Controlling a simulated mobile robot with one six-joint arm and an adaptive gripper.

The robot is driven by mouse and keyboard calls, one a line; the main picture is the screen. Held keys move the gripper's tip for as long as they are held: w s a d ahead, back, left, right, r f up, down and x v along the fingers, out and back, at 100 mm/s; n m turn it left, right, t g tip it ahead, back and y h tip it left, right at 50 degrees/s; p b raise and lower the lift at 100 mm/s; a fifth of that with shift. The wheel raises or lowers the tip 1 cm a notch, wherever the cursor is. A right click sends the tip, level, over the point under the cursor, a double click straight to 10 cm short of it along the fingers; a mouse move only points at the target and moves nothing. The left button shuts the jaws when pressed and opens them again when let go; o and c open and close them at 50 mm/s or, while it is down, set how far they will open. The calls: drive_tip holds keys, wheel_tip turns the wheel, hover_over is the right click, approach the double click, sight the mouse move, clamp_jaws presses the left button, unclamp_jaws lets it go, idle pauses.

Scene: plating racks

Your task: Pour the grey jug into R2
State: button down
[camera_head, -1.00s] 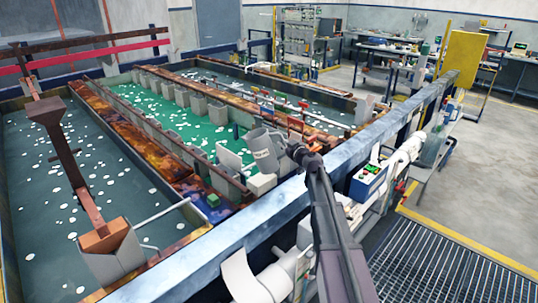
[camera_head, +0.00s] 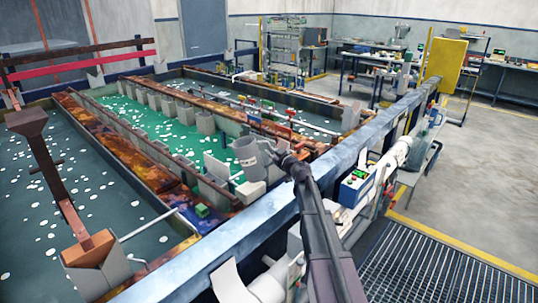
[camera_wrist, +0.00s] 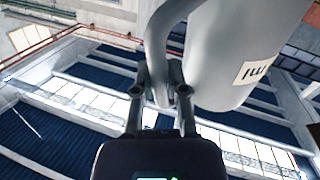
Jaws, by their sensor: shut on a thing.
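The grey jug (camera_head: 247,160) is in my gripper (camera_head: 283,160), above the near end of the bright green middle tank (camera_head: 155,122). In the wrist view the jug (camera_wrist: 235,55) fills the upper right, with a white label bearing dark marks. My gripper (camera_wrist: 160,95) is shut on the jug's handle (camera_wrist: 157,45). The jug's mouth and contents cannot be made out. No label reading R2 is legible, so I cannot tell which vessel is R2.
A dark teal tank (camera_head: 70,190) lies to the left, with a brown box (camera_head: 95,250) on a hanger over its near end. Grey boxes (camera_head: 205,122) line the middle tank. A blue-grey rail (camera_head: 240,235) runs along the front. Open floor lies right.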

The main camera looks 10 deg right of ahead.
drive_tip(key=shift+f, duration=0.1)
drive_tip(key=d+m+b, duration=0.1)
drive_tip(key=d+f+m+t+b, duration=0.1)
drive_tip(key=b, duration=0.1)
drive_tip(key=d+m+t+b, duration=0.1)
drive_tip(key=b, duration=0.1)
drive_tip(key=shift+s+d+f+y, duration=0.15)
drive_tip(key=shift+s+f+y, duration=0.15)
drive_tip(key=shift+s+y, duration=0.1)
drive_tip(key=shift+d, duration=0.1)
idle(0.7)
